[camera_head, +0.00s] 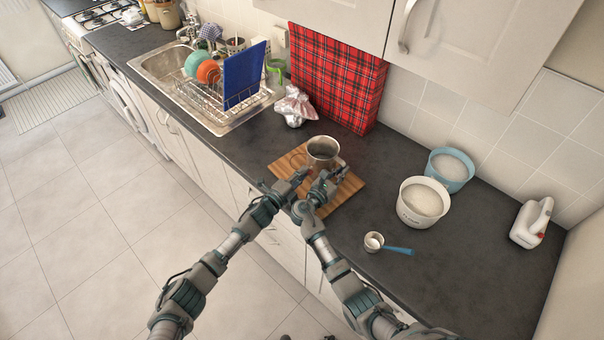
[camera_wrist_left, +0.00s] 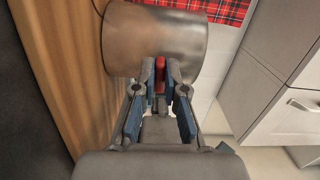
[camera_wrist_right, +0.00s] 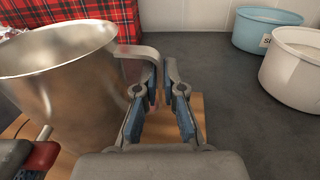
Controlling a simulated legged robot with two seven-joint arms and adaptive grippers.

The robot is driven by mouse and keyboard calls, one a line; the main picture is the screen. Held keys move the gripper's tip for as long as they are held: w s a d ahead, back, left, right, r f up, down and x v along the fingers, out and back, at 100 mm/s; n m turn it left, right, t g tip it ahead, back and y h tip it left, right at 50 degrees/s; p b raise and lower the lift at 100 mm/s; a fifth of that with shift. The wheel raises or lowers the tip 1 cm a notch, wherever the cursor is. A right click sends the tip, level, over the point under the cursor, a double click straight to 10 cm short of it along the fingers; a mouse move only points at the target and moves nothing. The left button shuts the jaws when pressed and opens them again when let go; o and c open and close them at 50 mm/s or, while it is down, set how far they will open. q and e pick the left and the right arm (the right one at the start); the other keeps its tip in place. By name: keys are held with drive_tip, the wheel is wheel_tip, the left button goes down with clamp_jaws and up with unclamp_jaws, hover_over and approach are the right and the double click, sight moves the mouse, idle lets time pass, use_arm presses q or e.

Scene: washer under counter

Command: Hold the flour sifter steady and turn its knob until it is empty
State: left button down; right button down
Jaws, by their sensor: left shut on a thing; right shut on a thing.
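The metal flour sifter (camera_head: 322,153) stands upright on a wooden board (camera_head: 346,188) on the counter. Its silver body fills the left of the right wrist view (camera_wrist_right: 65,85) and the top of the left wrist view (camera_wrist_left: 155,42). My left gripper (camera_head: 302,174) is at the sifter's near side, shut on the red knob (camera_wrist_left: 159,78). My right gripper (camera_head: 336,174) is at its right side, shut on the curved metal handle (camera_wrist_right: 138,52). The inside of the sifter is too small to judge in the head view.
A white tub (camera_head: 408,212) and a blue tub (camera_head: 466,170), both with white contents, stand to the right. A small cup with a blue handle (camera_head: 398,250) lies nearer. A red plaid panel (camera_head: 335,75) stands behind the board. A crumpled bag (camera_head: 295,106) is behind left.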

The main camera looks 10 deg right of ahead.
use_arm(q)
drive_tip(key=n, duration=0.3)
drive_tip(key=shift+n, duration=0.3)
drive_tip(key=shift+r+n, duration=0.1)
drive_tip(key=shift+n, duration=1.5)
drive_tip(key=shift+w, duration=0.1)
drive_tip(key=c, duration=1.2)
unclamp_jaws()
drive_tip(key=shift+s+a, duration=0.2)
drive_tip(key=v, duration=1.1)
drive_tip(key=shift+s+a, duration=0.15)
drive_tip(key=shift+a, duration=0.1)
